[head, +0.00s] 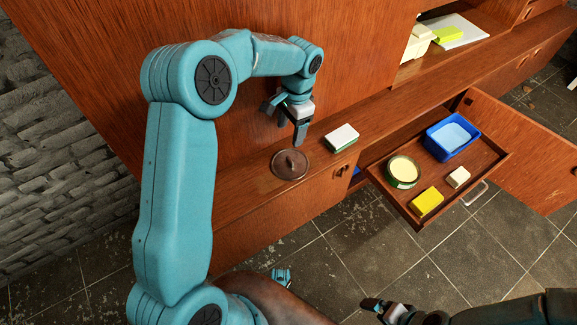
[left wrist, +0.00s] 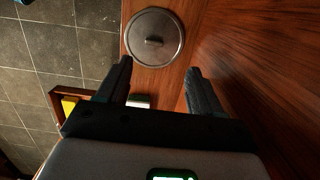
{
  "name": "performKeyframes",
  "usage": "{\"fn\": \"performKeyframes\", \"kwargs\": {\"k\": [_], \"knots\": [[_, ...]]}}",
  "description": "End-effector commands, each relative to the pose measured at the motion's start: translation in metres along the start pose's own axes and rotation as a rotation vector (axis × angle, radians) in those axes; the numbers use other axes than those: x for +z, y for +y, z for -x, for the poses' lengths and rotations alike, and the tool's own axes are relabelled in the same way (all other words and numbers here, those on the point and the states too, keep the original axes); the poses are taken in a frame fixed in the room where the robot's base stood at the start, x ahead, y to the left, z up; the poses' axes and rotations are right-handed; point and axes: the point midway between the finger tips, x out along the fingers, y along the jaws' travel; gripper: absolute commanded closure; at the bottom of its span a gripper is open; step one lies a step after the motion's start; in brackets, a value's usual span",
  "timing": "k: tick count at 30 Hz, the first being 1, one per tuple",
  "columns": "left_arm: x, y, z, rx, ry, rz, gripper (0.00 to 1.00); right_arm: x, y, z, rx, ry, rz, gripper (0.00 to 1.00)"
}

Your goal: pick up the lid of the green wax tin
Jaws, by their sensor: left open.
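The lid (head: 281,170) is a round brown disc with a small raised knob. It lies flat on the wooden ledge, and in the left wrist view it (left wrist: 153,38) sits just beyond the fingertips. The green wax tin (head: 403,172) stands uncovered in the pulled-out drawer, its pale yellow wax showing. My left gripper (head: 299,132) is above the ledge close to the lid, open and empty; its two fingers (left wrist: 159,69) are spread apart in the left wrist view. My right gripper (head: 384,309) is low at the bottom edge, partly visible, and its jaw opening is unclear.
A green-and-white block (head: 341,138) lies on the ledge right of the lid. The drawer (head: 377,180) also holds a blue tub (head: 452,137), a yellow block (head: 427,201) and a small cream block (head: 458,177). A tall wooden panel (head: 335,60) rises behind the ledge.

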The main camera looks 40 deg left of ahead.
Motion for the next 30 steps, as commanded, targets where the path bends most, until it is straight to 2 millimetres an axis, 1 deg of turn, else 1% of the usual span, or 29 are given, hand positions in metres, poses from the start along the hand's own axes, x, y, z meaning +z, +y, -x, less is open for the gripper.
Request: {"fn": "performKeyframes", "kwargs": {"k": [1, 3, 6, 9, 14, 17, 20, 23, 25, 30], "knots": [[-0.001, 0.001, -0.017, 0.002, -0.003, -0.001, 0.34, 0.000, 0.003, -0.007, 0.000, 0.000, 0.000, 0.00], [-0.003, 0.002, -0.032, 0.002, -0.003, -0.002, 0.34, 0.000, 0.004, -0.010, 0.000, 0.000, 0.000, 0.00], [-0.005, 0.001, -0.048, 0.001, -0.002, -0.001, 0.34, 0.000, 0.005, -0.014, 0.000, 0.000, 0.000, 0.00], [-0.005, 0.002, -0.057, 0.001, -0.001, 0.000, 0.34, 0.000, 0.005, -0.015, 0.000, 0.000, 0.000, 0.00], [-0.006, 0.002, -0.065, 0.001, 0.000, 0.000, 0.34, 0.000, 0.006, -0.018, 0.000, 0.000, 0.000, 0.00], [-0.006, 0.004, -0.078, 0.002, -0.001, -0.002, 0.34, 0.000, 0.008, -0.023, 0.000, 0.000, 0.000, 0.00], [-0.007, 0.008, -0.096, 0.002, -0.003, -0.003, 0.34, -0.001, 0.011, -0.030, 0.000, 0.000, 0.000, 0.00], [-0.006, 0.007, -0.109, 0.002, -0.001, 0.000, 0.34, -0.001, 0.012, -0.033, 0.000, 0.000, 0.000, 0.00], [-0.006, 0.006, -0.112, 0.001, 0.000, 0.001, 0.34, -0.001, 0.012, -0.033, 0.000, 0.000, 0.000, 0.00], [-0.005, 0.006, -0.111, 0.001, 0.001, 0.000, 0.34, -0.001, 0.012, -0.032, 0.000, 0.000, 0.000, 0.00]]}}
